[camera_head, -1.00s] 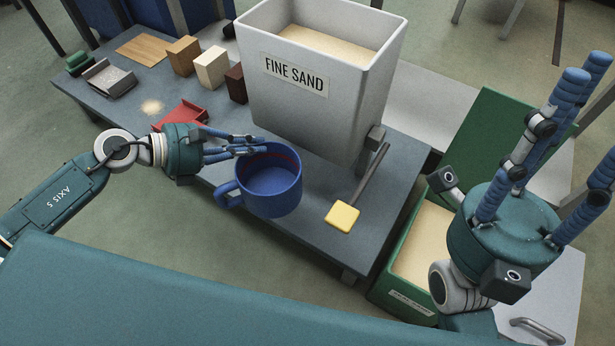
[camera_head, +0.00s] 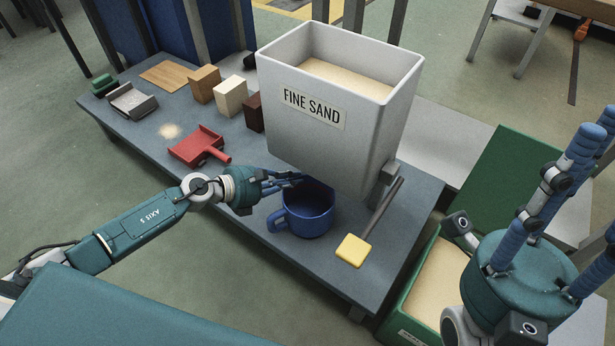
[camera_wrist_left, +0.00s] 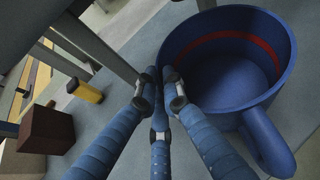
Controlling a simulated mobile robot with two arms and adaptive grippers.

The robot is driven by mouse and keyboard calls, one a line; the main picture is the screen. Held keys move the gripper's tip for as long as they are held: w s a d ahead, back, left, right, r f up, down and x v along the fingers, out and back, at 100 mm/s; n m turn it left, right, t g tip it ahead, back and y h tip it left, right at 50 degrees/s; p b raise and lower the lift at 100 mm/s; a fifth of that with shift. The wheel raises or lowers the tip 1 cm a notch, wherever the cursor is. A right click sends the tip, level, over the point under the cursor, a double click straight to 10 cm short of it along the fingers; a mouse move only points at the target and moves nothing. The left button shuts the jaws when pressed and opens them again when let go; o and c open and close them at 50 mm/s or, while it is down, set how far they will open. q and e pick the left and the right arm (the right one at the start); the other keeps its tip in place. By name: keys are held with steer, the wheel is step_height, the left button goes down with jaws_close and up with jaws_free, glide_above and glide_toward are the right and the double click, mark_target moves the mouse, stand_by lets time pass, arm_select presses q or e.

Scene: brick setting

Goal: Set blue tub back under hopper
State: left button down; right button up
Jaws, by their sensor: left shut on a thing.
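The blue tub (camera_head: 312,222), a mug shape with a side handle and a red line inside, is at the table's front, just below the front lower edge of the hopper (camera_head: 300,145). It looks upright and empty. The hopper is grey, marked FINE SAND and full of sand. My left gripper (camera_head: 292,181) is shut on the tub at its far left rim; the left wrist view shows the fingers (camera_wrist_left: 163,82) against the wall of the tub (camera_wrist_left: 215,85). I cannot tell whether its base touches the table. My right gripper (camera_head: 565,180) is open and empty, fingers up.
A yellow block on a dark bar (camera_head: 354,250) is right of the tub. A red scoop (camera_head: 197,147), small blocks (camera_head: 231,95) and a grey tray (camera_head: 133,102) lie left on the table (camera_head: 240,270). A green sand bin (camera_head: 405,290) stands at the right.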

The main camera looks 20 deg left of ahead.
mark_target(307, 177)
arm_select(q)
steer(key=x, duration=0.2)
steer(key=b+x, duration=0.1)
steer(key=x, duration=0.2)
steer(key=shift+w+d+r+b, duration=0.1)
steer(key=shift+d+r+b, duration=0.1)
steer(key=shift+b, duration=0.1)
steer(key=shift+a+f, duration=0.1)
steer(key=c, duration=1.9)
jaws_free()
